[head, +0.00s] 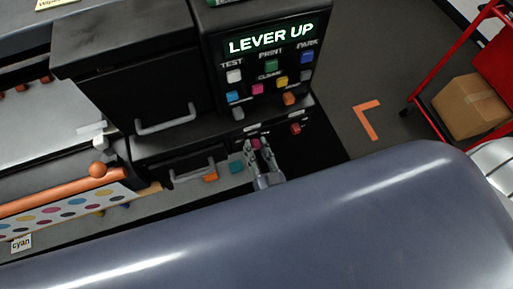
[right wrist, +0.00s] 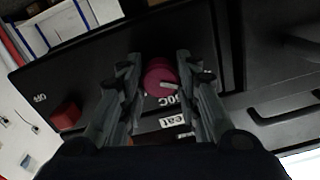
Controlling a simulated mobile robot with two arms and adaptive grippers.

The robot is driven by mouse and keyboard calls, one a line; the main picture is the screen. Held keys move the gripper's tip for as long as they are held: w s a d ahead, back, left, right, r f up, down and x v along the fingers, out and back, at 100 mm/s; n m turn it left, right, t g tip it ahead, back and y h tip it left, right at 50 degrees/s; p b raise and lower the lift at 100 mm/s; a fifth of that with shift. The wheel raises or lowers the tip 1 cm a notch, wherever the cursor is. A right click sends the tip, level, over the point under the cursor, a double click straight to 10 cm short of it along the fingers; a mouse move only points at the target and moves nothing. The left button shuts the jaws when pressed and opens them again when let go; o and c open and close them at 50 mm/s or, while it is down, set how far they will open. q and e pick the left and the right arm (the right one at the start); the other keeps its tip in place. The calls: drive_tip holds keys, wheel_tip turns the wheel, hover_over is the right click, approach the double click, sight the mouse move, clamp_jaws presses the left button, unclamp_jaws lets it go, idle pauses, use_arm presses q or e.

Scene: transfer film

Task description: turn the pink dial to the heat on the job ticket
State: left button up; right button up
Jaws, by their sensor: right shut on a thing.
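The pink dial (head: 254,144) is on the black front panel of the machine, below the button panel. In the right wrist view the round dial (right wrist: 160,78) shows a pale pointer mark at its lower right, beside white lettering that seems to read "30C". My left gripper is not in view. I cannot make out a job ticket.
A screen (head: 271,39) reads "LEVER UP" above several coloured buttons. A red knob (head: 295,128) is right of the dial; it also shows in the right wrist view (right wrist: 66,114). A red cart (head: 492,55) with a cardboard box (head: 470,106) stands at right.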

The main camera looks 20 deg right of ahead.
drive_tip(key=o, duration=1.1)
drive_tip(key=s, duration=1.2)
drive_tip(key=shift+d, duration=0.2)
drive_tip(key=shift+f, duration=0.1)
